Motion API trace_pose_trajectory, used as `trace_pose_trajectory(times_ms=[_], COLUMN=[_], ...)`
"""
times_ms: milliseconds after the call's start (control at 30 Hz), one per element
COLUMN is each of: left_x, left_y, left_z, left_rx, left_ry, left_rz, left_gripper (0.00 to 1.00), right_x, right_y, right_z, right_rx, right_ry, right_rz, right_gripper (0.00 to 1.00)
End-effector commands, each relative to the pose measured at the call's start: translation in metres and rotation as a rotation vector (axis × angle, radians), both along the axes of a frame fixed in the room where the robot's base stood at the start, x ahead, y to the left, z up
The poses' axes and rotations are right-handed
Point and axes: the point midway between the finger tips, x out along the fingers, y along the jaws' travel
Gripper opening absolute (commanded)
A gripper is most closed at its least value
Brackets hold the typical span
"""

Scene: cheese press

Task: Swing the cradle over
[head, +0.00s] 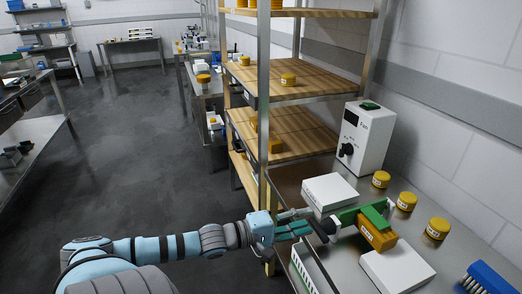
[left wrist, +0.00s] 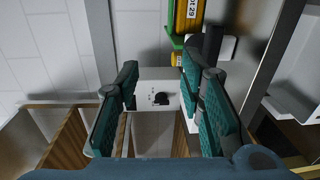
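The cradle (head: 374,212) is a green holder with an orange-yellow block (head: 377,236) in it, between two white blocks on the steel bench. A dark knob or handle (head: 326,229) sticks out from its left end. In the left wrist view the cradle (left wrist: 174,38) is at the top, with the dark handle (left wrist: 212,42) beside it. My left gripper (head: 300,227) is just left of the handle in the head view. In the left wrist view its teal fingers (left wrist: 160,72) are apart with nothing between them; the handle appears outside the right finger. My right gripper is not visible.
White blocks (head: 330,192) and (head: 398,268) flank the cradle. A white box with a black dial (head: 367,138) stands behind. Several yellow round pieces (head: 438,228) line the bench's right side. A blue brush (head: 486,277) and white basket (head: 309,272) are near the front. A shelf post (head: 263,110) stands close by my gripper.

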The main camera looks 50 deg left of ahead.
Motion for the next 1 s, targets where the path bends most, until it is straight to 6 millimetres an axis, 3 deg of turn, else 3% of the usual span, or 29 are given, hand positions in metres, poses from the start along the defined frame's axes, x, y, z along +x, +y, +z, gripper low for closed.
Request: trace_pose_trajectory(times_ms=[200,500,1000], left_x=[-0.02,-0.049,-0.095], left_y=[0.008,0.019,0.037], left_z=[0.004,0.003,0.001], left_rx=[0.001,0.002,0.001], left_ry=[0.004,0.003,0.003], left_rz=[0.003,0.002,0.002], left_gripper=[0.35,0.35,0.35], right_x=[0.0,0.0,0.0], right_y=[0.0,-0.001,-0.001], right_z=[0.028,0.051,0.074], right_rx=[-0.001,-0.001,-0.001], right_ry=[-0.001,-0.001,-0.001], right_rz=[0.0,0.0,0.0], right_gripper=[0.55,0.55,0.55])
